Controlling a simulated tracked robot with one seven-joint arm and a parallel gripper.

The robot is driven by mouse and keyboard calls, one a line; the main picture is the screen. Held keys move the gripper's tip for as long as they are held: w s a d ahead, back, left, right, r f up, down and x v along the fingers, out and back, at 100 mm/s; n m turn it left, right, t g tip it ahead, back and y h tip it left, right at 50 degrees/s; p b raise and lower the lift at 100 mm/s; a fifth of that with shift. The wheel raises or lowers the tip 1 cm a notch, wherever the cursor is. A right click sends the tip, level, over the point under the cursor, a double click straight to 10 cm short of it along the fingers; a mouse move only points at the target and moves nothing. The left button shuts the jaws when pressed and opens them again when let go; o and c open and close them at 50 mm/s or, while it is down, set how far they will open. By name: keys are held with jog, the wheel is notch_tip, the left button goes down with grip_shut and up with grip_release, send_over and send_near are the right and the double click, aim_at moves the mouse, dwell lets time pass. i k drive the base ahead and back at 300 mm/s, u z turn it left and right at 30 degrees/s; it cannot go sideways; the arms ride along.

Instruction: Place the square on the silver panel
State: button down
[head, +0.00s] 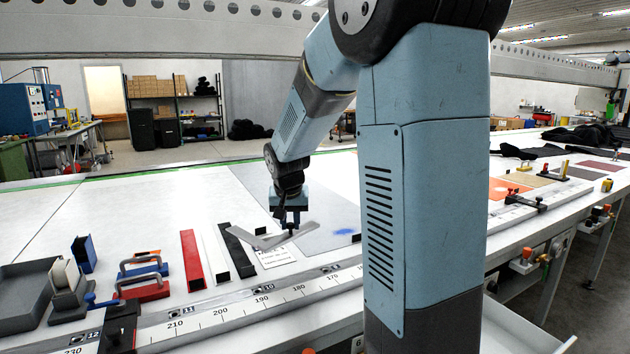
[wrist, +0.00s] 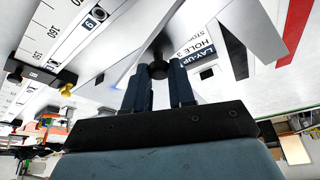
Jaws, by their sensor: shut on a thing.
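The square (head: 300,234) is a flat grey metal L-shape in the head view. My gripper (head: 289,227) is shut on it near its corner and points down. One leg of the square reaches up to the right, the other to the left. The silver panel (head: 325,208) is a pale grey sheet lying flat on the table, partly hidden by my arm. The square appears over the panel's left edge and the label beside it; the gap below it cannot be judged. In the wrist view my gripper's fingers (wrist: 159,76) are close together around a small dark part.
Red (head: 193,260), white and black (head: 238,251) bars lie left of the gripper, near a printed label (head: 273,257). A long ruler rail (head: 235,312) runs along the front. Blue and red clamps (head: 143,279) and a grey tray (head: 25,293) stand further left.

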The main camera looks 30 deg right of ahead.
aim_at(323, 215)
jog(key=z, duration=0.15)
jog(key=i, duration=0.65)
jog(key=z, duration=0.45)
jog(key=k, duration=0.75)
jog(key=z, duration=0.25)
jog(key=i, duration=0.8)
jog(key=u, duration=0.1)
